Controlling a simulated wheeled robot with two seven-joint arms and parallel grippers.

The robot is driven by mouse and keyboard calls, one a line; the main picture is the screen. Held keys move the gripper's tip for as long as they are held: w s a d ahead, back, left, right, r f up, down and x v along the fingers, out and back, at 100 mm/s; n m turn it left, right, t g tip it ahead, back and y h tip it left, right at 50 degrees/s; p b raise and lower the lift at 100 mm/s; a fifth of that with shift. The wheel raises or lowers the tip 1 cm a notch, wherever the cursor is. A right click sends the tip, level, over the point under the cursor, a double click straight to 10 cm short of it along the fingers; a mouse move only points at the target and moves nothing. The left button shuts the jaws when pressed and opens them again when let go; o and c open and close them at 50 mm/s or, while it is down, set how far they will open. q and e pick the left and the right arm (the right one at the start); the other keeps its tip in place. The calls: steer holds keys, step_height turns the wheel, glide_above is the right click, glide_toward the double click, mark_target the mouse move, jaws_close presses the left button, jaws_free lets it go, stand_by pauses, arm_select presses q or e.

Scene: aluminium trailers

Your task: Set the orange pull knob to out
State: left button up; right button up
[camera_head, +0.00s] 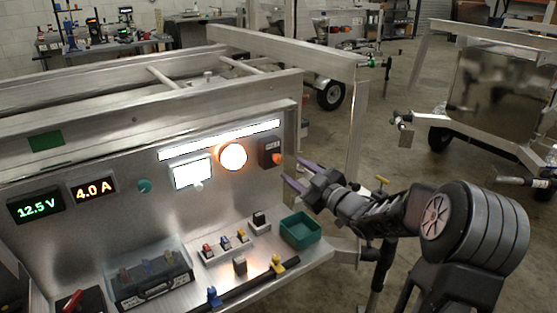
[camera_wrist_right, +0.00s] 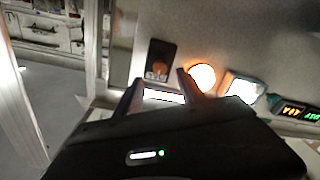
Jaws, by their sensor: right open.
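The orange pull knob (camera_head: 277,159) sits on a small dark plate (camera_head: 267,147) at the right end of the metal panel (camera_head: 120,185). In the right wrist view the knob (camera_wrist_right: 159,65) shows beyond and between the fingertips. How far it stands out is hard to tell. My right gripper (camera_head: 291,170) is open, with purple fingers pointing at the panel, just to the right of and slightly below the knob in the head view. My left gripper is not in view.
A glowing round lamp (camera_head: 232,155) and a lit white screen (camera_head: 193,172) are left of the knob. A shelf below holds a green bin (camera_head: 300,230), several small switches and a clear-lidded box (camera_head: 150,280). A metal post (camera_head: 357,150) stands right of the panel.

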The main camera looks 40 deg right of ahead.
mark_target(280, 161)
steer(key=w, duration=0.7)
steer(key=shift+w, duration=0.35)
steer(key=shift+a, duration=0.1)
jaws_close()
stand_by(1.0)
